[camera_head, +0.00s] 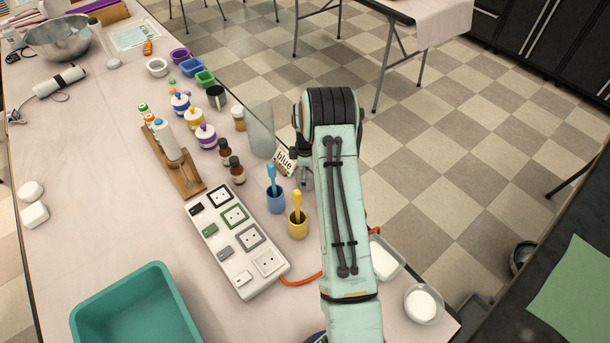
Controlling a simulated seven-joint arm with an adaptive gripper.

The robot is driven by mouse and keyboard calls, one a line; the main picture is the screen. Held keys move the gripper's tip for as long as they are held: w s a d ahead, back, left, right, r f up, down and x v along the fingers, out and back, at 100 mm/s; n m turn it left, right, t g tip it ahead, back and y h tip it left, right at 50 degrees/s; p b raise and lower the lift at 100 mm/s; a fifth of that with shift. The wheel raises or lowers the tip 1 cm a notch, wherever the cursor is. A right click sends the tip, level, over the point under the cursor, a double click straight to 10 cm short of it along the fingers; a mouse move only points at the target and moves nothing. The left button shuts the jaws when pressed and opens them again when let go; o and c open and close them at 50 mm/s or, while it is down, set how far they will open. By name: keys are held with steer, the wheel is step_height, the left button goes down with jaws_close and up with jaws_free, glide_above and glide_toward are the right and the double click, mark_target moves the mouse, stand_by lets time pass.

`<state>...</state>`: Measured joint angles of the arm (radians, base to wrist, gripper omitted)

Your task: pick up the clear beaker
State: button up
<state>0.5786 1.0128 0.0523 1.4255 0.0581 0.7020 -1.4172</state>
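A tall, see-through upright shape (261,130) stands near the table's far right edge, behind the "blue" label. It looks like the clear beaker, but its rim and base are hard to make out. My pale green arm reaches over the table's right side and hides what lies under it. Only a small dark part near my gripper shows at the arm's left edge, just right of the label. The fingertips are hidden behind the arm, so I cannot see whether they touch anything.
The "blue" label (285,161), brown bottles (237,170), a blue cup (276,201) and a yellow cup (298,225) stand close by. A white switch box (238,245) and a teal tub (137,308) are nearer.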

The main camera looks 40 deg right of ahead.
steer(key=shift+c, duration=0.5)
